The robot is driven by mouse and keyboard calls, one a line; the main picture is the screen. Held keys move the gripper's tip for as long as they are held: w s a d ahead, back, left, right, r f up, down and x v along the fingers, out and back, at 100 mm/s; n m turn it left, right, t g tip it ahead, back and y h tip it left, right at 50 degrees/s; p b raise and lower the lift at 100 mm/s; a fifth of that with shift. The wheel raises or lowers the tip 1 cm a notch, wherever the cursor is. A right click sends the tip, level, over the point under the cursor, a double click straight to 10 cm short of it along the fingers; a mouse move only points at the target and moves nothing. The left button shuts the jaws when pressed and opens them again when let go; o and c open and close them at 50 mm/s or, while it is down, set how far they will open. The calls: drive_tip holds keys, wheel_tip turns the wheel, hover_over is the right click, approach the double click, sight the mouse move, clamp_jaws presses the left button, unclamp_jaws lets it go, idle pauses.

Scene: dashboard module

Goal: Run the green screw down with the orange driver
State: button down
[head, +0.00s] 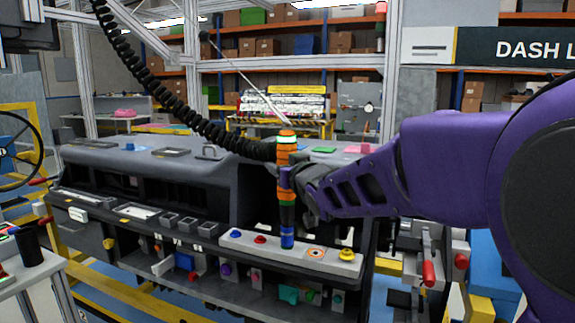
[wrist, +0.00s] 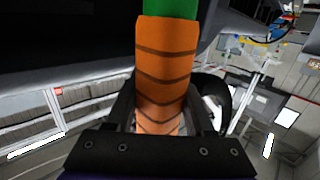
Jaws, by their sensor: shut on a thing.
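The orange driver (head: 286,152) stands upright, with orange bands above and below my gripper, a green band lower down and a blue lower end. My gripper (head: 287,180) is shut around its body from the right. In the wrist view the driver's banded orange body (wrist: 166,70) lies between the dark fingers, with green beyond it. The blue lower end is over the middle of a light grey strip (head: 275,249) on the dashboard front. I cannot tell whether it touches. I cannot make out the green screw; the spot under the driver is hidden.
The strip also carries a blue knob (head: 235,233), a red knob (head: 260,239), an orange ring (head: 316,253) and a yellow knob (head: 347,255). A black coiled hose (head: 165,95) runs down to the driver. The dashboard top (head: 180,150) rises behind. Red-handled clamps (head: 428,272) stand right.

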drive_tip(key=shift+r+p, duration=1.95)
drive_tip(key=shift+r, duration=1)
drive_tip(key=shift+d+f, duration=0.1)
